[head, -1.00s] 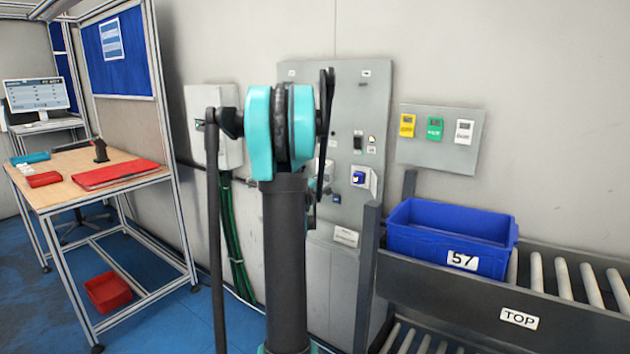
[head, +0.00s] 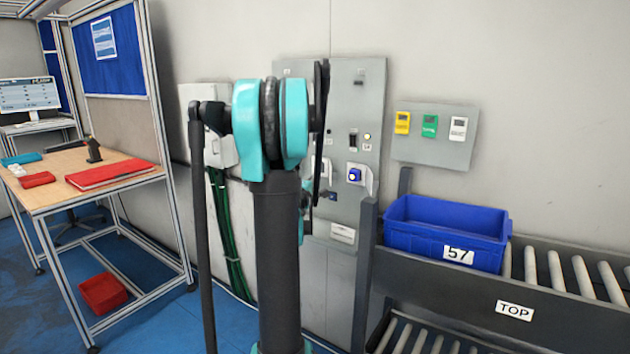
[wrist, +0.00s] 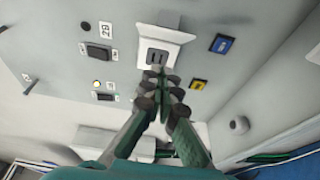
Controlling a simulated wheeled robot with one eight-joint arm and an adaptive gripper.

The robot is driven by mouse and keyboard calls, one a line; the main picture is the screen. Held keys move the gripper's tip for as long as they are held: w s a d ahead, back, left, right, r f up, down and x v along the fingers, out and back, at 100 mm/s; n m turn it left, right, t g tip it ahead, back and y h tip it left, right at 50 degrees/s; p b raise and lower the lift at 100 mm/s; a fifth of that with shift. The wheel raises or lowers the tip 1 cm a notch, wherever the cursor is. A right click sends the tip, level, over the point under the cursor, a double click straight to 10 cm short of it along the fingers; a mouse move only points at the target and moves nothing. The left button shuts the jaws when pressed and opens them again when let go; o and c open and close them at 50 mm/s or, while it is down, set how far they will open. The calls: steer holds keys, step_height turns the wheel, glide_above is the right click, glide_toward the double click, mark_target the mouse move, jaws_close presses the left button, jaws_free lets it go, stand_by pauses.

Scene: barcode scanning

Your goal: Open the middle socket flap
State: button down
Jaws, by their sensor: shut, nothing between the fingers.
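In the wrist view my gripper (wrist: 158,82) is shut and empty. Its fingertips are just in front of the lower edge of a white socket housing (wrist: 172,36) on a grey panel (wrist: 60,35). A grey face with dark marks shows in this housing; I cannot tell whether its flap is open or whether the fingers touch it. In the head view a white housing with a blue part (head: 354,175) is on the panel, right of my arm. Another white housing (head: 321,168) shows partly behind my arm. My gripper is mostly hidden there.
A blue crate (head: 447,233) stands on a roller conveyor (head: 580,280) to the right. A workbench (head: 60,192) is to the left.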

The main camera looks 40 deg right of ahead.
steer(key=s+a, duration=0.2)
steer(key=s, duration=0.5)
step_height(320, 180, down, 3)
steer(key=w+a+m+t+y, duration=0.1)
steer(key=w+a+m+y, duration=0.2)
steer(key=m, duration=0.5)
steer(key=s+d+r+m+g+h, duration=0.1)
steer(key=s+d+m+h, duration=0.15)
steer(key=m, duration=1.15)
steer(key=s+d+r+m+h, duration=0.1)
steer(key=s+d+r+m, duration=0.15)
steer(key=m, duration=1.15)
steer(key=x, duration=1)
steer(key=shift+s+d+f, duration=0.2)
steer(key=shift+s+f, duration=0.1)
steer(key=shift+f, duration=0.35)
